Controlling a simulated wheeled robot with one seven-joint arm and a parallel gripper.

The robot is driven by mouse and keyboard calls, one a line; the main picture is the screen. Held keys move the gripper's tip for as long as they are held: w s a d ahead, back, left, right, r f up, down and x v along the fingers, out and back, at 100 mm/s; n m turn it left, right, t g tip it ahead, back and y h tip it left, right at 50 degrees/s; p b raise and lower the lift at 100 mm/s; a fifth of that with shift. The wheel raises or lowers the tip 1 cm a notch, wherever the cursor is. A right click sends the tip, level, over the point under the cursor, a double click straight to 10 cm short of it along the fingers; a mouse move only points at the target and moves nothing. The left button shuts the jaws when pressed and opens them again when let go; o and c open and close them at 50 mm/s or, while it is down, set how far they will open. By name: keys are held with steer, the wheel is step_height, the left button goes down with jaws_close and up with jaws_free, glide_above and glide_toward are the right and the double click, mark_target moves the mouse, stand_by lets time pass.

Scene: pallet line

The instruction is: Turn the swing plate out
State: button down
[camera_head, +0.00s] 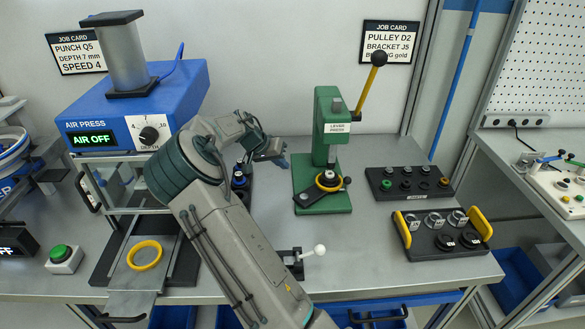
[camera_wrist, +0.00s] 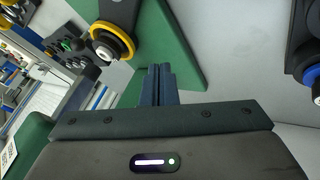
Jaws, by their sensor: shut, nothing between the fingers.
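A green lever press (camera_head: 328,125) with a green base stands at the back of the bench. On its base, under the ram, is a dark plate (camera_head: 308,196) with a yellow ring (camera_head: 329,181) over it and a small dark knob at its right; I take this to be the swing plate. In the wrist view the yellow ring (camera_wrist: 124,40) shows at upper left, around a dark centre. My gripper (camera_head: 283,160) is left of the press, apart from the plate. In the wrist view its blue fingers (camera_wrist: 161,68) are shut and empty, in front of the green base.
The press lever (camera_head: 370,88) rises to the right with a black ball. A white-knobbed clamp (camera_head: 300,258) is at the front edge. The blue air press (camera_head: 140,110) stands left.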

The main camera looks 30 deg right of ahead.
mark_target(308, 185)
steer(key=p+x, duration=0.2)
steer(key=x, duration=0.6)
steer(key=shift+s+d+f, duration=0.1)
steer(key=shift+d+f, duration=0.15)
steer(key=shift+d, duration=0.05)
steer(key=shift+s+d+p, duration=0.55)
steer(key=shift+s+d, duration=0.75)
steer(key=shift+d, duration=0.15)
steer(key=shift+a, duration=0.1)
